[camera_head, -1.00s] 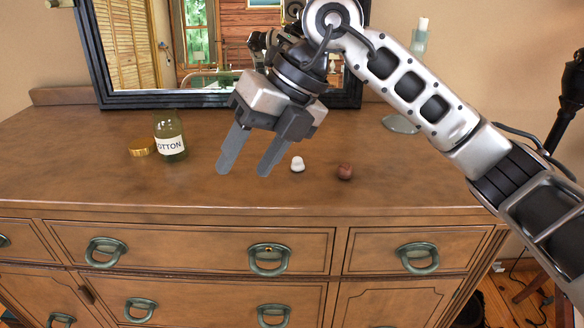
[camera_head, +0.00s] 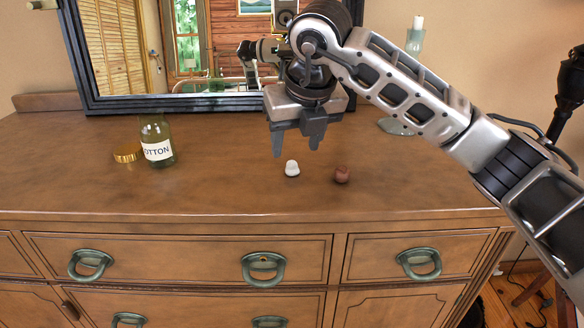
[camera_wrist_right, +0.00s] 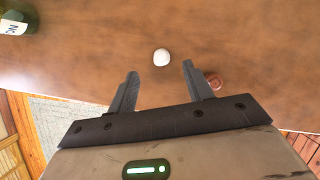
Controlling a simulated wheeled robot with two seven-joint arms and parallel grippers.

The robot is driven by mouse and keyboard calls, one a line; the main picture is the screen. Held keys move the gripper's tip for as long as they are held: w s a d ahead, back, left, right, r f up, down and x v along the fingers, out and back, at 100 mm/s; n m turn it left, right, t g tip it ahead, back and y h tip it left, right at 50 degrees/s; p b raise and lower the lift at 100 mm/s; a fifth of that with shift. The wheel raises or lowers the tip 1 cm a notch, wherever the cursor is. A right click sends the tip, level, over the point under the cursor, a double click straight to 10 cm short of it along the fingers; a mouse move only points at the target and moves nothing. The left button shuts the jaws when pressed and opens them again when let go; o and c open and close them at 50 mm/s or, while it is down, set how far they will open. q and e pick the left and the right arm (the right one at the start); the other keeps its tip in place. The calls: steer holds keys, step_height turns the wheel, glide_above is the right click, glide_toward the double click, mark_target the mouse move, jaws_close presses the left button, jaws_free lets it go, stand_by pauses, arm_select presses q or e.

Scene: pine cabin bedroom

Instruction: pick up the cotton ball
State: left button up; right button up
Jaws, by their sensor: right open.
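The cotton ball (camera_head: 292,168) is a small white lump on the wooden dresser top, right of the middle. My right gripper (camera_head: 296,150) is open and empty, pointing down above and close to the cotton ball. In the right wrist view the cotton ball (camera_wrist_right: 161,57) lies just beyond the fingertips, in line with the gap between the fingers (camera_wrist_right: 160,70). It is not held. My left gripper is not in view.
A small reddish-brown ball (camera_head: 341,175) sits right of the cotton ball. A glass jar labelled cotton (camera_head: 157,142) and its gold lid (camera_head: 127,155) stand at left. A black-framed mirror (camera_head: 84,75) and a candle holder (camera_head: 415,40) stand behind. The dresser top (camera_head: 220,170) between is clear.

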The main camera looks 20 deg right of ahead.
mark_target(292, 163)
steer(key=x, duration=0.5)
steer(key=shift+d+f, duration=0.1)
steer(key=shift+f, duration=0.05)
jaws_close()
